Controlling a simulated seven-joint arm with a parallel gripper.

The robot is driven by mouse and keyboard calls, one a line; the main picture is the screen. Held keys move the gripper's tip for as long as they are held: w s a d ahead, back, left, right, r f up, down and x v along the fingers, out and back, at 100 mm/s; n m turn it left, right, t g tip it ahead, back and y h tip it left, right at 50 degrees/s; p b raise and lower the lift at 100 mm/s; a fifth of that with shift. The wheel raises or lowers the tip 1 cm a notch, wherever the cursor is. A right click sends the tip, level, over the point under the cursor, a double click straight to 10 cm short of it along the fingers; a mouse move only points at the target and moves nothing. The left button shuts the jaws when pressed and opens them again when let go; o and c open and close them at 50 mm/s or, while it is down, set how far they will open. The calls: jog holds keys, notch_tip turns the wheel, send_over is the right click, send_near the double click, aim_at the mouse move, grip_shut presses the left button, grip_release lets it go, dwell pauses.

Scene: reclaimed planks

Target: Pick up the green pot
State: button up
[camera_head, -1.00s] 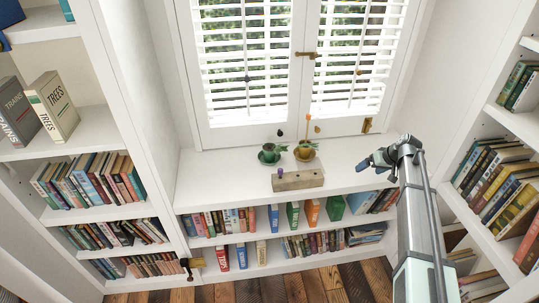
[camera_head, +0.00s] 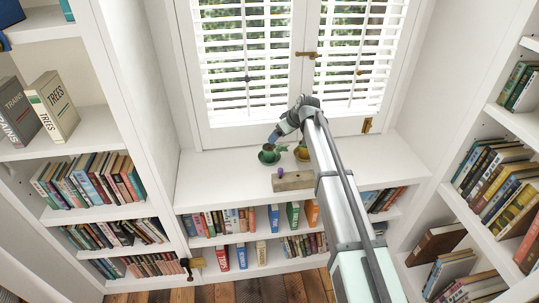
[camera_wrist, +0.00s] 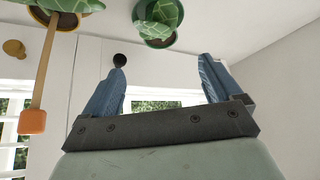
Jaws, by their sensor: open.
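The green pot (camera_head: 267,157) stands on the white window shelf, with a leafy green plant in it. It also shows at the top middle of the wrist view (camera_wrist: 158,41), beyond my fingertips. My gripper (camera_head: 275,136) is open and empty, close to the pot's plant on its window side in the head view. In the wrist view its two blue fingers (camera_wrist: 163,60) are spread apart, with the pot roughly in line with the gap between them. I cannot tell how far the fingers are from the pot.
A yellow-brown pot (camera_wrist: 64,20) with a plant and an orange-tipped stick (camera_wrist: 33,120) stands beside the green pot. A pale block (camera_head: 288,182) with a purple thing (camera_head: 281,171) lies in front. Shuttered windows stand behind; book-filled shelves flank the sill.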

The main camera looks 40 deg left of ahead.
send_near(269, 148)
jog(key=x, duration=0.3)
jog(key=shift+x, duration=3.3)
jog(key=shift+s+d, duration=0.15)
jog(key=shift+s, duration=0.05)
jog(key=c, duration=1.4)
jog(key=shift+r, duration=6.55)
jog(key=shift+c, duration=0.2)
jog(key=shift+f, duration=0.1)
jog(key=shift+m+t, duration=0.4)
jog(key=shift+m, duration=0.3)
notch_tip(269, 148, down, 9)
jog(key=shift+f, duration=1.6)
